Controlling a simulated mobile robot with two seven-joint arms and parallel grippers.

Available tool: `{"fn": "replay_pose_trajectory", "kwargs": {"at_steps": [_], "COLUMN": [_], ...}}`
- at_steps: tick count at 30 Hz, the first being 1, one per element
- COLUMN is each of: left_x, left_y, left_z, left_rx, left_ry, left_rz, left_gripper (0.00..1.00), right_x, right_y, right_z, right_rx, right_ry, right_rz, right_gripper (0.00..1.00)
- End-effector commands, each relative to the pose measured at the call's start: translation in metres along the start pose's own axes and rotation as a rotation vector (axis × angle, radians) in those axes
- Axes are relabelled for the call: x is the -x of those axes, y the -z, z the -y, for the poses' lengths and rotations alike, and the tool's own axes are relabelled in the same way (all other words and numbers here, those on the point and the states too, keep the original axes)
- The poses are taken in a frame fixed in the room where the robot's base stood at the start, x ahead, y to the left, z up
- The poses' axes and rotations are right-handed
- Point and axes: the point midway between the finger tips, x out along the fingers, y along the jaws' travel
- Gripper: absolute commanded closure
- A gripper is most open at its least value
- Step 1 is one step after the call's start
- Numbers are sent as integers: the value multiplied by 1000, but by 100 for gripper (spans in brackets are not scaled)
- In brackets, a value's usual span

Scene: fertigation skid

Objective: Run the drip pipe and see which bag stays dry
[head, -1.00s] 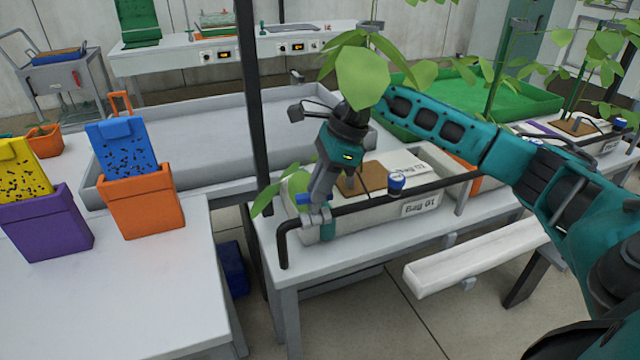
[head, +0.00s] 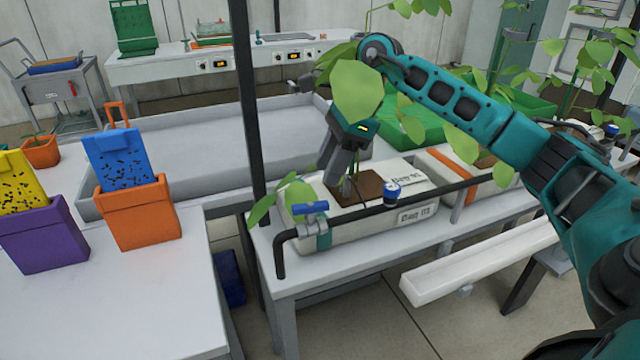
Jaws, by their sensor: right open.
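The black drip pipe (head: 352,211) runs along the front of the bench over the white grow bag (head: 345,232) labelled "Bag 01". A valve with a blue handle (head: 310,208) sits at its left end; the handle looks roughly in line with the pipe. A blue-and-white capped part (head: 391,193) is on the pipe further right. My right gripper (head: 343,183) is open, above the brown block (head: 368,189) on the bag, apart from the valve. A leaf hides part of its wrist. More bags (head: 462,172) lie to the right, partly behind my arm. My left gripper is out of view.
A dark upright post (head: 246,110) stands just left of the valve. Plant leaves (head: 355,92) hang around my wrist. A white gutter (head: 480,262) lies below the bench front. Orange (head: 140,212) and purple (head: 42,238) holders stand on the left table.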

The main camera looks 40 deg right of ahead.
Motion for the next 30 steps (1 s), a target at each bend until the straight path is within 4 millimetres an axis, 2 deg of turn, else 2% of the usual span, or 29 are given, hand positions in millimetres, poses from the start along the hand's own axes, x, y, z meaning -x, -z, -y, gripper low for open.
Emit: {"fn": "replay_pose_trajectory", "kwargs": {"at_steps": [3,10,30], "left_x": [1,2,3], "left_y": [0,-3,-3], "left_z": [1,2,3], "left_rx": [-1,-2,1], "left_ry": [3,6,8], "left_rz": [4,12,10], "left_gripper": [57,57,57], "right_x": [27,54,56], "right_y": [0,0,-1], "right_z": [1,0,0], "right_rx": [-1,0,0], "right_ry": [3,0,-4], "right_rz": [1,1,5], "right_gripper": [55,55,55]}}
